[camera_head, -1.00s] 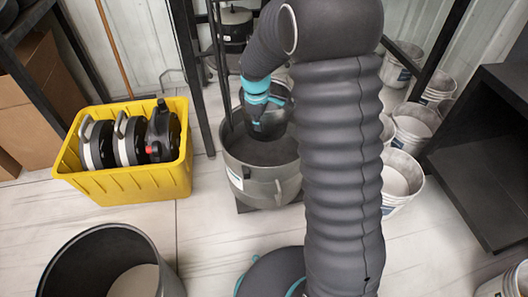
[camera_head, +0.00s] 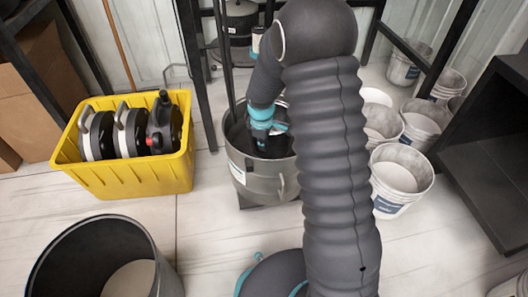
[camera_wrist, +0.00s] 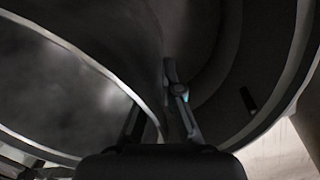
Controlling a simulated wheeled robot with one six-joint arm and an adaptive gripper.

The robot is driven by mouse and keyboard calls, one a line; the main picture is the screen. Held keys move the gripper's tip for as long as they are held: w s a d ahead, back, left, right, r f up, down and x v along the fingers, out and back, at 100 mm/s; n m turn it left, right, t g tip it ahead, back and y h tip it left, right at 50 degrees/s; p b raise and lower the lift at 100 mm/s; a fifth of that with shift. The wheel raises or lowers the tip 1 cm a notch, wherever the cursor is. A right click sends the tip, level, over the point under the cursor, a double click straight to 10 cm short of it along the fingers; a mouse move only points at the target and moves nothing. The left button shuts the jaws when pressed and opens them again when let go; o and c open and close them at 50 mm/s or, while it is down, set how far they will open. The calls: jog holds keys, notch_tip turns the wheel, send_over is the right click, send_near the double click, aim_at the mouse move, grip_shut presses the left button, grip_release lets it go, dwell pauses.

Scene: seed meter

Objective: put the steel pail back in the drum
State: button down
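The steel drum (camera_head: 252,182) stands on the floor at the picture's middle, grey with a pale label and open at the top. My gripper (camera_head: 262,142) reaches down into its mouth. In the wrist view the steel pail (camera_wrist: 70,75) fills the left side, with a bright rim and a smooth grey inside. The drum's curved wall and rim (camera_wrist: 303,45) are to its right. My gripper's fingers (camera_wrist: 163,105) straddle the pail's wall at the rim and look shut on it. The pail appears within the drum's mouth; its base is hidden.
A yellow crate (camera_head: 125,183) with round black-and-white units is left of the drum. A large dark bin (camera_head: 52,258) stands front left. Several white buckets (camera_head: 400,178) stand right, by a black cabinet (camera_head: 495,150). Rack posts (camera_head: 197,75) rise behind the drum.

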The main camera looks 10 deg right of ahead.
jog(key=shift+f+b, duration=0.3)
jog(key=shift+f, duration=1.4)
jog(key=shift+f, duration=0.1)
jog(key=shift+f, duration=0.1)
jog(key=c, duration=1.3)
grip_release()
